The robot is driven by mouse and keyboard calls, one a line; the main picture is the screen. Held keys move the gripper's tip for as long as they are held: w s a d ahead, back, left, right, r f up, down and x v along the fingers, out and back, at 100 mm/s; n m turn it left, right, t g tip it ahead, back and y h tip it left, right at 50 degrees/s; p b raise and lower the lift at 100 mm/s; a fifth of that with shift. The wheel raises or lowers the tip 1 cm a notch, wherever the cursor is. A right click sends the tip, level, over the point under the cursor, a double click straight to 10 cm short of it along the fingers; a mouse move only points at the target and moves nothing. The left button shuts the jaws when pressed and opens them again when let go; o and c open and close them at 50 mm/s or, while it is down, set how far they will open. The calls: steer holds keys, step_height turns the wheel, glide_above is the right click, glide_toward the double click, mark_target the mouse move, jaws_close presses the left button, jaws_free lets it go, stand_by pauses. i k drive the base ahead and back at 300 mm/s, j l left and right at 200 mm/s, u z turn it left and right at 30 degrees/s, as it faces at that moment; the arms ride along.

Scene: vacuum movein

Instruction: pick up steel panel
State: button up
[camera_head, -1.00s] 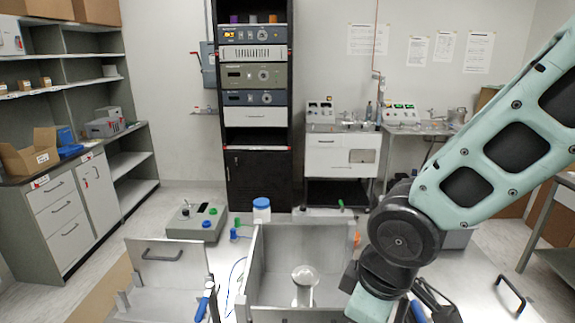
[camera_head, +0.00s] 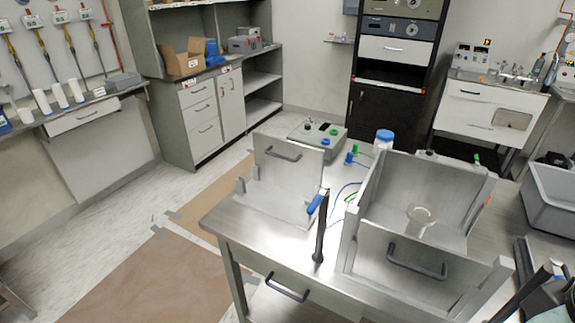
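A steel panel (camera_head: 287,163) with a dark bar handle stands upright at the left end of the steel table, in a low stand. A second upright plate with a dark handle (camera_head: 417,262) forms the front of an open-topped steel box (camera_head: 367,205), with a clear glass vessel (camera_head: 420,220) inside. I cannot tell from looks alone which plate the task means. Dark parts at the lower right edge seem to belong to my arm and gripper (camera_head: 535,285). They are cut off and well to the right of the left panel. The finger opening is unclear.
A blue-handled lever (camera_head: 318,225) stands at the table's front, between the left panel and the box. A grey control box (camera_head: 317,135) and a blue-lidded jar (camera_head: 383,140) stand behind. A grey bin (camera_head: 552,195) is at right.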

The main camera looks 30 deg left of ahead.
mark_target(293, 167)
steer(key=i+j+u, duration=0.15)
steer(key=j, duration=0.3)
steer(key=i+j+u, duration=0.1)
steer(key=j, duration=0.35)
steer(key=i+j+u, duration=0.15)
steer(key=j, duration=0.25)
steer(key=i+j+u, duration=0.15)
steer(key=i+j, duration=0.15)
steer(key=j, duration=0.1)
